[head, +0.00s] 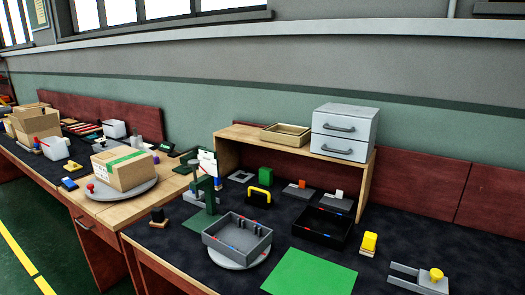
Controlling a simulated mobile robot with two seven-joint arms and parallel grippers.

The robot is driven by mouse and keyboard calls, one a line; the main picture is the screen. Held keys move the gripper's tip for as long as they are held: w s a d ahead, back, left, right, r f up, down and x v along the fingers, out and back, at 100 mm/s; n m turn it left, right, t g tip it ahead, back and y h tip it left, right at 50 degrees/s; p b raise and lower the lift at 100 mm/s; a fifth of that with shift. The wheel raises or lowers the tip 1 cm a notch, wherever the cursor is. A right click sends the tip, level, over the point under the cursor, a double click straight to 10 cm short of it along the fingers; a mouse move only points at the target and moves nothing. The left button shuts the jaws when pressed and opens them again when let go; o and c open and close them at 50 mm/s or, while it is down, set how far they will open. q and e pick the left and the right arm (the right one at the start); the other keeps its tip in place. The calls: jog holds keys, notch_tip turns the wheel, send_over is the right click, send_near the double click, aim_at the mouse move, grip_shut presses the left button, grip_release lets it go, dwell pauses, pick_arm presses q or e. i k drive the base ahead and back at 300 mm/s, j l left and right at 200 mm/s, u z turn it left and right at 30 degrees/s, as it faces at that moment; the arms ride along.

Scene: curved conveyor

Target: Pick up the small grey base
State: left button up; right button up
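Several small grey pieces lie on the dark mat, and I cannot tell which one is the small grey base. A flat grey square (241,176) lies near the shelf's left side. A grey plate (290,191) carries an orange block, and another grey plate (328,203) carries a white block. A grey forked piece (408,282) with a yellow knob (436,274) lies at the front right. A grey piece (191,197) sits beside the green stand. Neither of my grippers is in view.
A grey tray (262,244) stands on a round turntable, with a black tray (322,236) to its right. A green sheet (310,274) lies in front. A wooden shelf (365,187) bears a drawer unit (343,132). A green stand (206,182) rises at left.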

aim_at(241, 240)
jog(key=i+j+z, duration=0.1)
jog(key=j, duration=0.35)
jog(key=i+j+z, duration=0.1)
jog(key=i+j, duration=0.15)
jog(key=j, duration=0.25)
jog(key=i+j+z, duration=0.1)
jog(key=j, duration=0.35)
jog(key=i+j+z, duration=0.1)
jog(key=j, duration=0.4)
jog(key=i+j+z, duration=0.1)
jog(key=j, duration=0.4)
jog(key=i+j+z, duration=0.1)
jog(key=j, duration=0.45)
jog(key=i, duration=0.1)
